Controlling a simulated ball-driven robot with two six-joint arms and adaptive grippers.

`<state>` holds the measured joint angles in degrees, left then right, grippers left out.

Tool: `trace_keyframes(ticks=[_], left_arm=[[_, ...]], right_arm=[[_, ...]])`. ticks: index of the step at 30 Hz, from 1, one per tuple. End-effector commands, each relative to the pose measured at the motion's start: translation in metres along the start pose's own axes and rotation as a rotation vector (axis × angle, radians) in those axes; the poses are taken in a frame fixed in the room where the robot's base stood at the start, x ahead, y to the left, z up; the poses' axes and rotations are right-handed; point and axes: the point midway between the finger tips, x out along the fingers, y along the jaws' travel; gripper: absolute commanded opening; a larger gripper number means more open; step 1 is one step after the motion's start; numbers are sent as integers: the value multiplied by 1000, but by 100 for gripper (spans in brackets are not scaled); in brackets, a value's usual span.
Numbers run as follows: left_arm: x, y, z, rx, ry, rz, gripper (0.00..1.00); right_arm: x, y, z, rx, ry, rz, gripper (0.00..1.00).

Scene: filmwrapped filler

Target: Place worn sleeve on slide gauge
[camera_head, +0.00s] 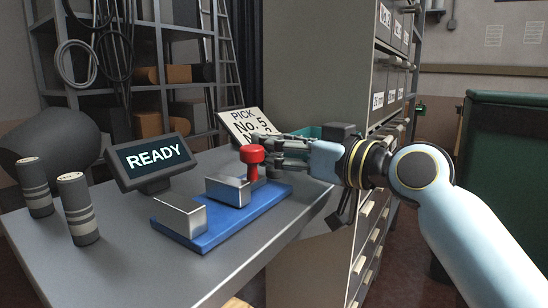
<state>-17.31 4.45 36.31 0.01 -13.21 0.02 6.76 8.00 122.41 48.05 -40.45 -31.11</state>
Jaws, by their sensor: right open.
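The slide gauge (235,217) is a blue base with two bright metal blocks and a red knob (252,156) on a red stem. It lies on the grey table. Two dark sleeves with lighter grey bands stand upright at the table's left: one nearer sleeve (79,209) and one farther sleeve (36,187). I cannot tell which is worn. My right gripper (272,145) comes in from the right with its fingers at the red knob. It is open; whether it touches the knob I cannot tell. My left gripper is out of view.
A display reading READY (152,161) stands behind the gauge. A card reading PICK No. 5 (246,126) leans behind the knob. A teal tray (307,131) is partly hidden behind my gripper. The table's front (130,268) is clear. A drawer cabinet (318,60) rises behind right.

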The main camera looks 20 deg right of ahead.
Motion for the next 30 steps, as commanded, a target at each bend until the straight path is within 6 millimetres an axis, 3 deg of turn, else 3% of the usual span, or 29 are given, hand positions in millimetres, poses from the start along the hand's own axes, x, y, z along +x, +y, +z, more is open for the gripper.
trace_keyframes(ticks=[7,20,30], left_arm=[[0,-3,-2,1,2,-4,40],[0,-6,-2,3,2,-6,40],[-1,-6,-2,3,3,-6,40]], right_arm=[[2,0,0,-1,0,0,54],[2,0,0,-1,-1,0,0],[2,0,-3,-1,0,0,0]])
